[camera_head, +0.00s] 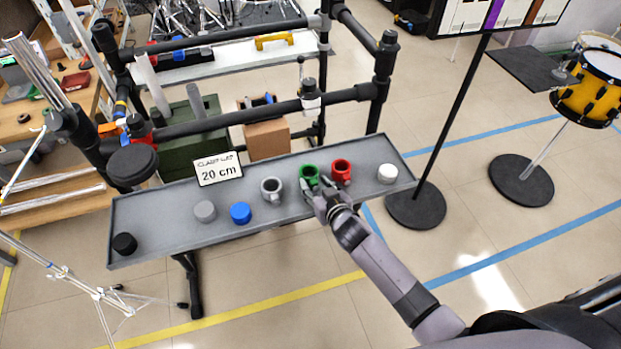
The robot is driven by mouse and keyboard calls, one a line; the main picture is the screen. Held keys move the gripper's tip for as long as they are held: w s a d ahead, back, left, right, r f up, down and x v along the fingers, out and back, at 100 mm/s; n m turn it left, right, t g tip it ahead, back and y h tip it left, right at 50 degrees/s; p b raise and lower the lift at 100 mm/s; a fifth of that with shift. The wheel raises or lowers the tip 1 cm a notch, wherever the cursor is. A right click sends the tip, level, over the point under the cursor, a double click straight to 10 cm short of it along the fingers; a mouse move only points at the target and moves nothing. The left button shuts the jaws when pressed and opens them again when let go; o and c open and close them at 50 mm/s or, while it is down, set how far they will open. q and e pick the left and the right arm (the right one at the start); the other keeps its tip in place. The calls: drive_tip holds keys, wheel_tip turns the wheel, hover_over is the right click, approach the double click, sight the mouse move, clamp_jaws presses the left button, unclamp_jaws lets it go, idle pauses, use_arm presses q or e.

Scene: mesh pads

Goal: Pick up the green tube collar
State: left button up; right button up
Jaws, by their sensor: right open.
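The green tube collar (309,173) sits on the grey tray (150,235), right of the middle, between a grey collar and a red collar. My right gripper (321,189) reaches in from the lower right and is open, with its fingers right at the near side of the green collar. The fingers cover the collar's lower front part. I cannot tell whether they touch it or stand around it. My left gripper is not in view.
On the tray stand a red collar (341,171) close to my right gripper, a grey collar (271,188), a white cap (387,173), a blue cap (240,212), a grey cap (205,211) and a black cap (124,243).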

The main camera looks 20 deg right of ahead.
clamp_jaws()
idle(0.6)
